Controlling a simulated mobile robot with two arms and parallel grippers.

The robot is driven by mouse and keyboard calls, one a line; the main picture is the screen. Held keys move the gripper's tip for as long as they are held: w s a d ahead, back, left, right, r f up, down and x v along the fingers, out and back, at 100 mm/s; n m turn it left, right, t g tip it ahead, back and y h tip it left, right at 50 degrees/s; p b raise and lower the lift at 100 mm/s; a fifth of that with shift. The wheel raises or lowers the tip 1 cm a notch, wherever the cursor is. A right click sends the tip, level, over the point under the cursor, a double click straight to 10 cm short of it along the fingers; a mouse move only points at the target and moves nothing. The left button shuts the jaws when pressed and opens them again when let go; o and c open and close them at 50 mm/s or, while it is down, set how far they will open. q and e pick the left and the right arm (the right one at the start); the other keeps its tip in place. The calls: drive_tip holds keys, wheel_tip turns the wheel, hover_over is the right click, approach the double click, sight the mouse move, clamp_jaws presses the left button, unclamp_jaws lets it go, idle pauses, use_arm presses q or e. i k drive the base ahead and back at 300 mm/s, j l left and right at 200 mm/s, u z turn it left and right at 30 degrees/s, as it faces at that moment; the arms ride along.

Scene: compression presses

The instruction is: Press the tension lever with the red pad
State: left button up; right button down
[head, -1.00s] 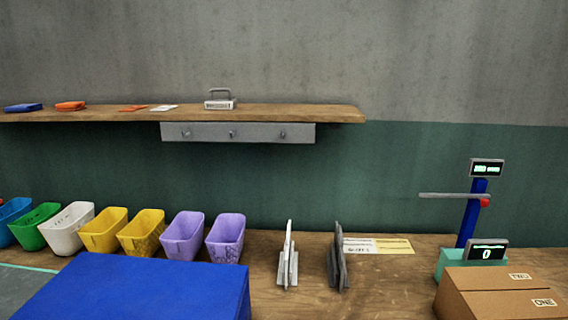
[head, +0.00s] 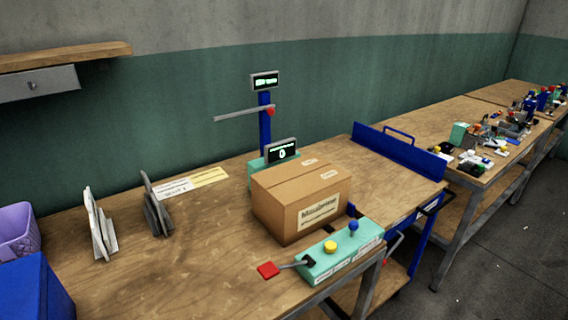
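The box also carries a yellow button (head: 330,246) and a blue knob (head: 353,226). The lever's thin arm ends in a dark pivot at the box's left end. Neither of my grippers shows in the head view.
A cardboard box (head: 318,210) stands right behind the control box. Behind it is a blue post with displays (head: 265,125) and a horizontal bar. Grey upright plates (head: 157,212) stand at left. The bench left of the red pad is clear.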

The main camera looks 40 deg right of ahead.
sight(268, 270)
drive_tip(key=k+l+z, duration=0.1)
drive_tip(key=l+z, duration=0.25)
drive_tip(key=z, duration=0.15)
drive_tip(key=l+z, duration=0.35)
drive_tip(key=z, duration=0.15)
drive_tip(key=k+l, duration=0.05)
